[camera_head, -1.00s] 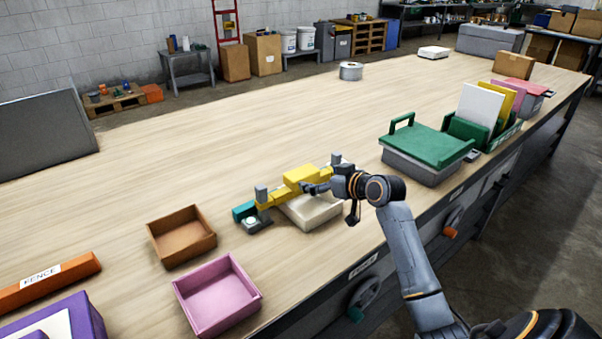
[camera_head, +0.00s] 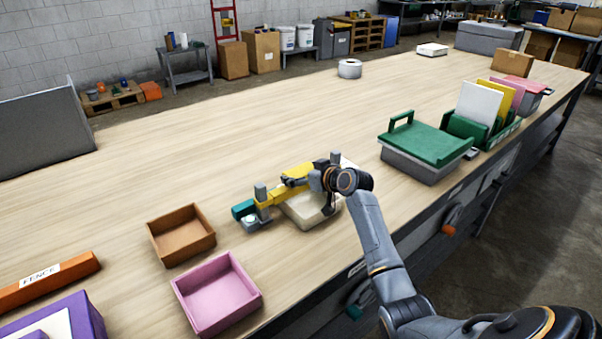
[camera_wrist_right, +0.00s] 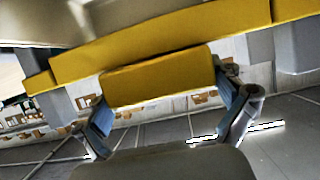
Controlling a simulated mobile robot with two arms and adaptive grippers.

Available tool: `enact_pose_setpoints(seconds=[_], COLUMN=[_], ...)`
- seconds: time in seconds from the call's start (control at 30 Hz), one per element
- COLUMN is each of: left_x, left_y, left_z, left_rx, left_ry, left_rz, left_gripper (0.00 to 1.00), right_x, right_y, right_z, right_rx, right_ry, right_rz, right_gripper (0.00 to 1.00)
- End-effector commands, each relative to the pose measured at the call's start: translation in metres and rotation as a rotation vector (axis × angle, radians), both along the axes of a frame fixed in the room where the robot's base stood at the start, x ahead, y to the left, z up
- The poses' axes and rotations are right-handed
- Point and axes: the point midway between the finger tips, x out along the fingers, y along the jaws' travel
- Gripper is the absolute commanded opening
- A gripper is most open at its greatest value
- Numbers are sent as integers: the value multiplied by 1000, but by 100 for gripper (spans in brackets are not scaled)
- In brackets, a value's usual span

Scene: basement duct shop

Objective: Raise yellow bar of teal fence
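The yellow bar (camera_head: 268,197) spans between two grey posts (camera_head: 260,191) of the fence, whose teal end piece (camera_head: 243,209) shows at the left. In the right wrist view the bar (camera_wrist_right: 270,22) runs across the top, with a thick yellow block (camera_wrist_right: 160,76) on its near side. My right gripper (camera_head: 296,182) is at the middle of the bar and partly hides it. Its fingers are spread, one at each end of the block (camera_wrist_right: 165,88); I cannot tell whether they touch it. My left gripper is not in view.
A cream block (camera_head: 308,208) lies beneath the bar and my gripper. A brown tray (camera_head: 182,255) and pink tray (camera_head: 218,330) stand to the left, a green-lidded grey box (camera_head: 425,140) to the right.

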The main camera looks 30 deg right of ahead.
Motion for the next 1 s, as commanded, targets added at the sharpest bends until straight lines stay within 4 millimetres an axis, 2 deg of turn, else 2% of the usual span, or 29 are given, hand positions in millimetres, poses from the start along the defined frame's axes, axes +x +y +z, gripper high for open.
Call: enact_pose_setpoints(seconds=[0.03, 0.2, 0.37, 0.6, 0.9, 0.93, 1.0], left_x=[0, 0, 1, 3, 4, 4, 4], left_y=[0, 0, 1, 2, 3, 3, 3], left_z=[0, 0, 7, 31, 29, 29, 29], left_rx=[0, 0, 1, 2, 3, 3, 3], left_ry=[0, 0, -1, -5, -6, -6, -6], left_rz=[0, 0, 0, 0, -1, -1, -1], left_gripper=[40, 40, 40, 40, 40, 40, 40], right_x=[0, 0, 0, 0, 1, 1, 1], right_y=[0, 0, 0, -1, -1, -1, -1], right_z=[0, 0, 10, 44, 45, 45, 45], right_rx=[0, 0, -1, -2, 0, 0, 0], right_ry=[0, 0, -1, -5, -11, -11, -10], right_rz=[0, 0, 0, 0, -2, -2, -2], right_gripper=[69, 37, 37, 37, 37, 98, 100])
